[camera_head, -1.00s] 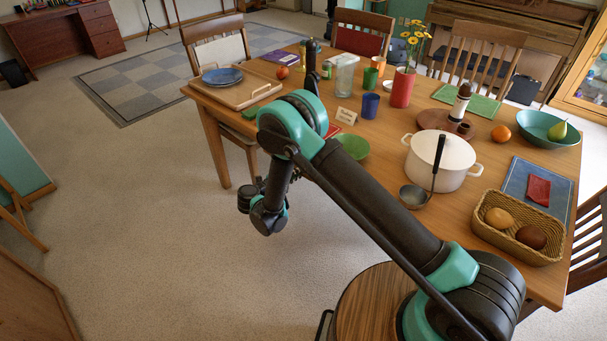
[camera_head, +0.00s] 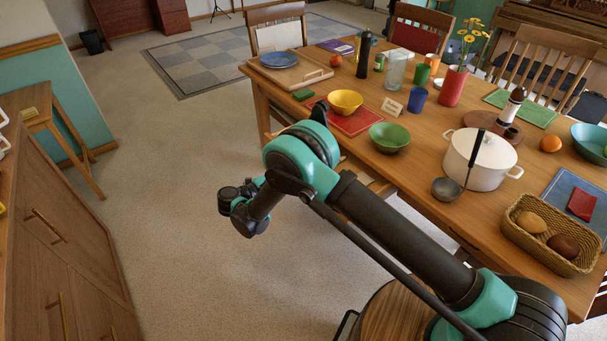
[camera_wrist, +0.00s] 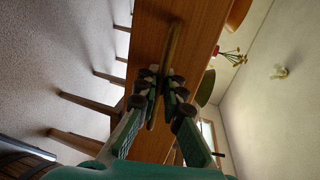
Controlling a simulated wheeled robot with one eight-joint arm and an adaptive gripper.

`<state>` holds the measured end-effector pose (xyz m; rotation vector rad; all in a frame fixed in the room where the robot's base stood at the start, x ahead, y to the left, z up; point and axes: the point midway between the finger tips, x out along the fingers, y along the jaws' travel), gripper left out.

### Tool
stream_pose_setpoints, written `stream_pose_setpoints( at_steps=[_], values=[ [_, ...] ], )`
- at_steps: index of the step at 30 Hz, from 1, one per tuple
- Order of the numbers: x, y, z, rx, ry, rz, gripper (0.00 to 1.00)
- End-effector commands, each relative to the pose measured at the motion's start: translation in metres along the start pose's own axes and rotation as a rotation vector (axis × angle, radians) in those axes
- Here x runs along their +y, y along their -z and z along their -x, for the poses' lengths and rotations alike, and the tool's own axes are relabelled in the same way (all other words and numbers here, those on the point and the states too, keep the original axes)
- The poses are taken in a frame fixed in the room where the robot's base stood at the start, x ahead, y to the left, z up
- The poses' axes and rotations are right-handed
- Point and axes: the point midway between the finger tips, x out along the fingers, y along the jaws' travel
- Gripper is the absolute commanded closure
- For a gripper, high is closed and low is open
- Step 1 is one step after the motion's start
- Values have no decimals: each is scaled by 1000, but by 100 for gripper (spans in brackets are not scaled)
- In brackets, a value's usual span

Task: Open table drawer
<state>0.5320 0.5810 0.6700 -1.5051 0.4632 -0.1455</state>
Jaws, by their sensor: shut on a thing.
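In the wrist view, my gripper (camera_wrist: 161,88) is shut on a long brass-coloured bar handle (camera_wrist: 175,42). The handle runs along a plain brown wooden front (camera_wrist: 197,55), which I take to be the table drawer. In the head view, the wooden dining table (camera_head: 425,130) stands at the upper right. My arm hides my fingers, the handle and most of the drawer there, so I cannot tell how far the drawer is out.
The table holds a yellow bowl (camera_head: 346,101), a green bowl (camera_head: 390,136), a white pot (camera_head: 482,161) and a bread basket (camera_head: 521,240). A wooden cabinet (camera_head: 60,265) with brass handles stands at the left. Open carpet (camera_head: 185,185) lies between cabinet and table.

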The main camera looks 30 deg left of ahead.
Motion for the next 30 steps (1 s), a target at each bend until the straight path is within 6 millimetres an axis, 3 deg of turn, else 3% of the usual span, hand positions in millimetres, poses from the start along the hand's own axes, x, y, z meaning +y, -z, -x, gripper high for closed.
stream_pose_setpoints(
  at_steps=[7,19,20,22,30],
  values=[
    [4,0,17,-1,-1,0,100],
    [4,0,19,0,-1,0,100],
    [4,0,19,0,-1,0,91],
    [4,0,18,0,-1,0,82],
    [4,0,18,0,-1,0,82]
  ],
)
